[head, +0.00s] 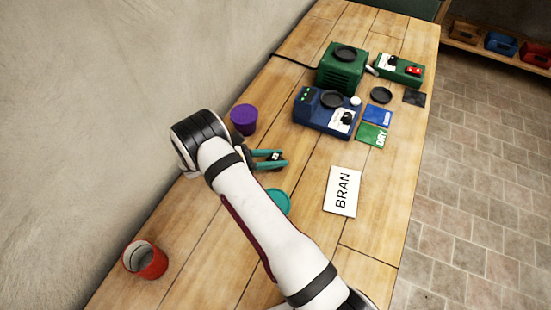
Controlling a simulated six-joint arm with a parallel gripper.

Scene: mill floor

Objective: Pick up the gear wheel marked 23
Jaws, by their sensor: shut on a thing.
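My gripper (277,158), with teal fingers, is above the table, left of the middle in the head view. It is shut on a small dark thing (275,156) with a pale mark. The fingers cover part of it, and it is too small for me to read a number or be sure that it is the gear wheel. No marking 23 is readable anywhere in view.
A purple container (243,119), a teal round thing (275,202), a red container (145,260) and a BRAN card (342,191) are around my arm. A blue machine (318,118), green machine (340,70), and dark disc (381,95) are farther back. Bare wood lies front right.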

